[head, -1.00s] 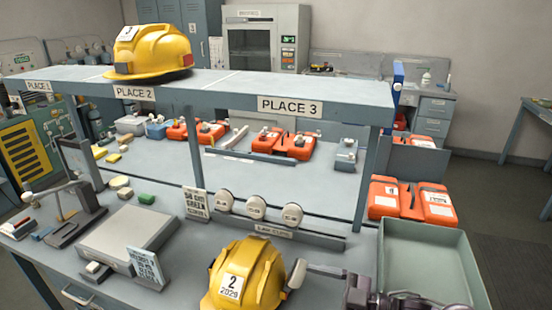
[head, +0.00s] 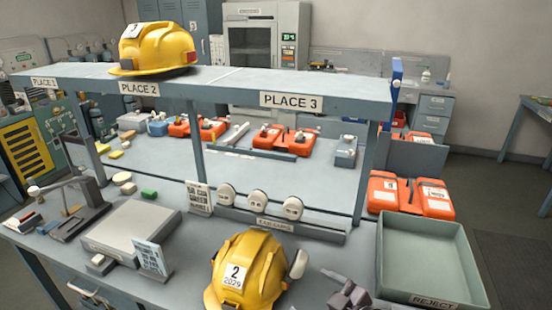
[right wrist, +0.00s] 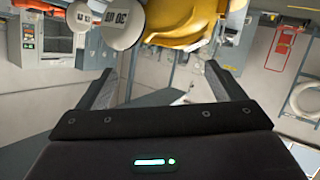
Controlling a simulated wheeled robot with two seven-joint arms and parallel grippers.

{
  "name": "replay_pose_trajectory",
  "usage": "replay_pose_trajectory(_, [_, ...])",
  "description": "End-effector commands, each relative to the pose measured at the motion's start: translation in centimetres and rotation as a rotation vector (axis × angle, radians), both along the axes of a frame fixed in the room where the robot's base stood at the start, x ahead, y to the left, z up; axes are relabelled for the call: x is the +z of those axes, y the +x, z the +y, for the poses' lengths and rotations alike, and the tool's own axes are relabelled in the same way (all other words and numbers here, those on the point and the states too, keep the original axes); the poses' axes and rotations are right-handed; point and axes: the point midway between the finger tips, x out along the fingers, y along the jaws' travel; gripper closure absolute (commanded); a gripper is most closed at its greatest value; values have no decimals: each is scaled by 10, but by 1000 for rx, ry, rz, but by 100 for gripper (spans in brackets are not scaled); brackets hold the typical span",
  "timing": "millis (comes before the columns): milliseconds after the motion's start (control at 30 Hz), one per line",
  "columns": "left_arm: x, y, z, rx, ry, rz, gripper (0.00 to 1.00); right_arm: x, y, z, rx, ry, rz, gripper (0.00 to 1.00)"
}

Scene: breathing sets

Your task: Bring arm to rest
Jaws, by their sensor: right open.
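My right gripper (head: 345,293) is at the bottom edge of the head view, right of a yellow helmet marked 2 (head: 240,275), with a gap between them. In the right wrist view my right gripper (right wrist: 160,80) has its two dark fingers wide apart and nothing between them. The yellow helmet also shows beyond the fingers in the right wrist view (right wrist: 180,18). Most of my right arm is out of the head view. My left gripper is not in view.
Another yellow helmet (head: 152,52) sits on the raised shelf (head: 225,84) above PLACE 2. A green-grey REJECT tray (head: 432,297) stands at the right. Round white filters (head: 258,202) stand behind the front helmet. A grey plate (head: 130,228) lies at the left.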

Motion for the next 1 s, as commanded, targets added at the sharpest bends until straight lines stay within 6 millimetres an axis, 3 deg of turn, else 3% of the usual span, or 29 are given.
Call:
replay_pose_trajectory(200, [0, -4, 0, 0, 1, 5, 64, -27, -32, -50, -368, -135, 283, 11])
replay_pose_trajectory(400, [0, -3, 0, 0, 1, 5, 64, -42, -79, -83, -562, -193, 537, 11])
replay_pose_trajectory(800, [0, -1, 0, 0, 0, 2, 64, -51, -169, -108, -739, -219, 946, 11])
replay_pose_trajectory(1000, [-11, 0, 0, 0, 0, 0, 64, -118, -152, -106, -731, -234, 950, 11])
